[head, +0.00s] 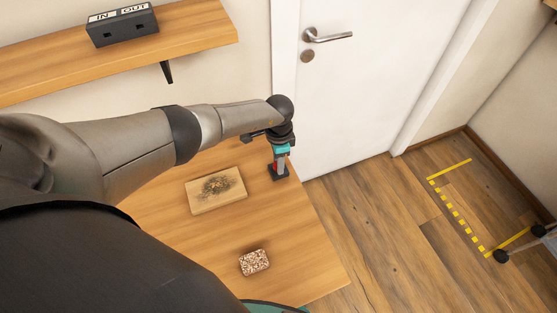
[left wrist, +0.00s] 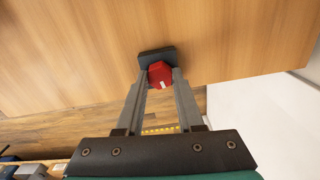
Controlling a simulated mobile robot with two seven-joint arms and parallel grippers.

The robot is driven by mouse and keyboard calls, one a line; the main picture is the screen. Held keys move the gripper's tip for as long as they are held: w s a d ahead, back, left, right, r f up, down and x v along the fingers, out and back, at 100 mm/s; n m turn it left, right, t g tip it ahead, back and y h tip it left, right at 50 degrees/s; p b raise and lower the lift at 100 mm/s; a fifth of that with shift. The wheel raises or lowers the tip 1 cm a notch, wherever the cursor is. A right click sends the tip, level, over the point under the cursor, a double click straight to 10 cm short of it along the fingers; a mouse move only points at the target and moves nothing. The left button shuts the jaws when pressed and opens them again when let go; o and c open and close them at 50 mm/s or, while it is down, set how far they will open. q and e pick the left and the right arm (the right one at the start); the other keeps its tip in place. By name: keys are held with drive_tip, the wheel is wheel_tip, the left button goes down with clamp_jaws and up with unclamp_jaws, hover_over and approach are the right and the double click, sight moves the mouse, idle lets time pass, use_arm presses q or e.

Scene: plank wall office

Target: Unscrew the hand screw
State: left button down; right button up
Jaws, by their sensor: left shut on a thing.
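The hand screw has a red knob (left wrist: 160,75) with a white mark, on a dark base block (left wrist: 157,55) in the left wrist view. In the head view the base (head: 279,173) stands on the table near its far right edge. My left gripper (left wrist: 160,80) is shut on the red knob, with one finger on each side of it. In the head view my left gripper (head: 280,160) points down over the base and hides most of the knob. The screw's thread is hidden. My right gripper is in neither view.
The wooden table (head: 180,240) holds a wooden board (head: 216,190) with a dark scorched patch and a speckled block (head: 254,262). A shelf (head: 190,30) with an IN/OUT box (head: 122,26) is on the wall. A white door (head: 350,90) stands beyond the table.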

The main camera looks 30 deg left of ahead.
use_arm(q)
drive_tip(key=shift+r+n+p, duration=0.15)
drive_tip(key=shift+n+p, duration=0.5)
drive_tip(key=shift+n, duration=0.35)
drive_tip(key=shift+n+p, duration=0.35)
drive_tip(key=shift+n, duration=1.15)
drive_tip(key=c, duration=0.7)
unclamp_jaws()
drive_tip(key=shift+o, duration=0.2)
